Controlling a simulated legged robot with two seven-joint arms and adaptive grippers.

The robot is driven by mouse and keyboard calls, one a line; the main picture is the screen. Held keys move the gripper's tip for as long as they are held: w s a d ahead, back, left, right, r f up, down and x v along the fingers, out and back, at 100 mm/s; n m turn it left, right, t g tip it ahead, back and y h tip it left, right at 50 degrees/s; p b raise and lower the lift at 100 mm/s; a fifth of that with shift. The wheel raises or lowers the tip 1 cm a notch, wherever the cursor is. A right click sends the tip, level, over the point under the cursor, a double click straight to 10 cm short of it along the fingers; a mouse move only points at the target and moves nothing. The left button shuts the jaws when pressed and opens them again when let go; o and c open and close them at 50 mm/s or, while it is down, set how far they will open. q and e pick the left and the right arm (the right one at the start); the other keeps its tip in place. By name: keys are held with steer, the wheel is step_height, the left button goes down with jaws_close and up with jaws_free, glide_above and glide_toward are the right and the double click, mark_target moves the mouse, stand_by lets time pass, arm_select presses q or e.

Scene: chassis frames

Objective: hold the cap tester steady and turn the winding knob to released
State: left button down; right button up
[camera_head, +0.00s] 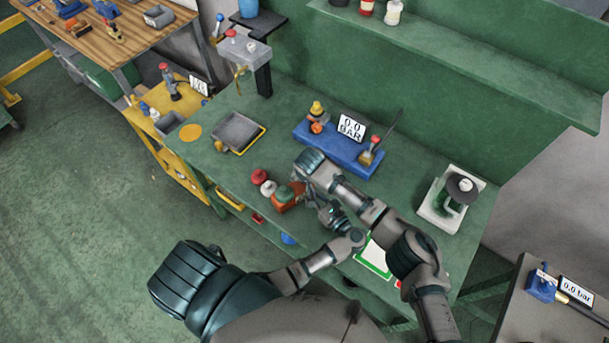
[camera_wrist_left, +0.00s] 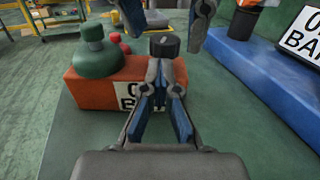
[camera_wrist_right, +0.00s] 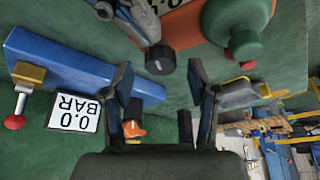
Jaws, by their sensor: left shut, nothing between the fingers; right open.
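The cap tester is an orange box (camera_head: 286,199) on the green bench. In the left wrist view the box (camera_wrist_left: 85,84) bears a green cap-like part (camera_wrist_left: 96,55) at left and a black winding knob (camera_wrist_left: 165,45) at right. My left gripper (camera_wrist_left: 165,88) is shut and empty at the box's front, partly hiding its display; contact is unclear. My right gripper (camera_wrist_right: 162,88) is open, its two fingers apart near the black knob (camera_wrist_right: 160,57), with nothing between them. In the head view my arms hide the knob.
A blue gauge block (camera_head: 335,148) reading 0.0 BAR stands behind the tester. Red and white round pieces (camera_head: 262,181) lie left of it. A grey tray (camera_head: 237,131) sits further left. A white-based device (camera_head: 452,200) stands at right. Bench between tray and blue block is clear.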

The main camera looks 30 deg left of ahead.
steer(key=shift+w+a+f, duration=0.15)
steer(key=shift+w+f, duration=0.05)
steer(key=shift+f, duration=0.4)
jaws_close()
steer(key=shift+n+g+y, duration=0.3)
steer(key=shift+n, duration=0.8)
jaws_free()
